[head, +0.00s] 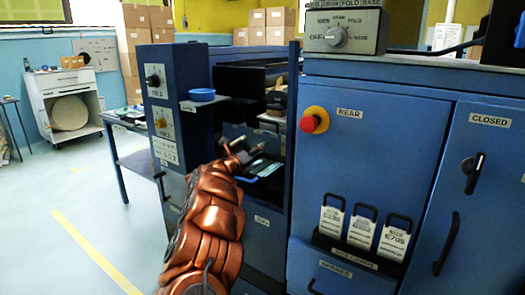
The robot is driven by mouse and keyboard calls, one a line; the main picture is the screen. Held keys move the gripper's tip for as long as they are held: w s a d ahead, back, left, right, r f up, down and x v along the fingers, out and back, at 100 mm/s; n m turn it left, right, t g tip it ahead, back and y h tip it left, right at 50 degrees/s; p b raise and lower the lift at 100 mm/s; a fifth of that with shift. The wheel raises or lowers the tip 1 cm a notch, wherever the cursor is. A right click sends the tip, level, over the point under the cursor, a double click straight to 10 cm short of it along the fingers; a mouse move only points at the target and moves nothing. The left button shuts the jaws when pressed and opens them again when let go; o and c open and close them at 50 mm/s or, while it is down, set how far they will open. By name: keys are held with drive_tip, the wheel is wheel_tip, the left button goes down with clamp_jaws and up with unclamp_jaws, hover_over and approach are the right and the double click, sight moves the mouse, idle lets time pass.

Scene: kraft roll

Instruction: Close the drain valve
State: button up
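No part in the head view carries a label that I can read as drain valve. A black turn handle (473,172) sits on the blue right-hand door, below a label reading CLOSED (490,120). The handle stands tilted from upright; whether it is the drain valve I cannot tell. My gripper (243,149) is at the end of my copper arm, in front of the machine's open bay, well left of that handle. Its small fingertips appear apart, with nothing visible between them.
A red button (308,124) sticks out near the REAR label. Several tagged cards (362,230) stand in a holder on the blue front. Open floor (60,225) lies to the left.

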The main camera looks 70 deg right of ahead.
drive_tip(key=shift+x, duration=2.55)
drive_tip(key=shift+c, duration=0.2)
drive_tip(key=c, duration=1.1)
